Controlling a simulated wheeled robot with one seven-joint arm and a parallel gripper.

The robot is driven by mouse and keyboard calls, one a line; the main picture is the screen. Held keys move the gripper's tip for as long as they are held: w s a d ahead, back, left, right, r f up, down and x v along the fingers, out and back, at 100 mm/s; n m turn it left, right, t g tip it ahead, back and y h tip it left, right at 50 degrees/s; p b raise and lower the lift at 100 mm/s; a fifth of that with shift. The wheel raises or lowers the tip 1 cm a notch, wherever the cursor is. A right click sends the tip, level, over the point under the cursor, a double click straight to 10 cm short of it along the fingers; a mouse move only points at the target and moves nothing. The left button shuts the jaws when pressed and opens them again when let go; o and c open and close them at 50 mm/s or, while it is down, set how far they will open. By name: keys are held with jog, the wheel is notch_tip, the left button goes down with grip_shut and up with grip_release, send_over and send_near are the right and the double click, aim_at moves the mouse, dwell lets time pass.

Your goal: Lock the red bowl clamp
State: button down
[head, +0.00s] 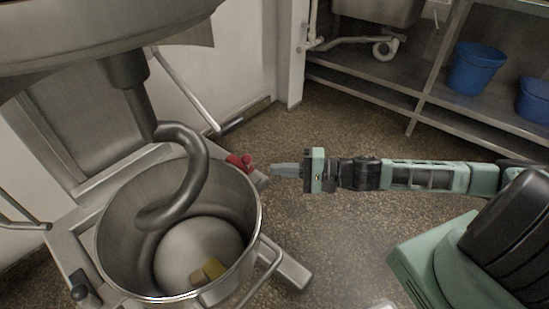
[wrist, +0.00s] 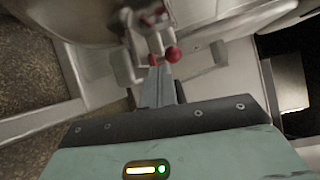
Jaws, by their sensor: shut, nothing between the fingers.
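The red bowl clamp (head: 240,162) sits on the mixer frame at the right rim of the steel mixing bowl (head: 110,255). In the wrist view the clamp's red ball knob (wrist: 172,54) stands just beyond and to the right of my fingertips. My gripper (head: 274,170) is shut and empty, coming from the right and pointing left at the clamp. In the wrist view the tips of my gripper (wrist: 160,68) are very close to the clamp. I cannot tell whether they touch it. Whether the clamp is locked does not show clearly.
A dough hook (head: 192,165) hangs into the bowl, which has a yellowish block (head: 210,270) at its bottom. A black-knobbed lever (head: 80,292) is at the bowl's left. Blue buckets (head: 476,68) stand on a steel shelf (head: 380,85) at the back right. Open floor lies between.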

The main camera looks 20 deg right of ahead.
jog(key=s, duration=0.3)
jog(key=shift+s+d+r, duration=0.1)
jog(key=shift+s, duration=0.25)
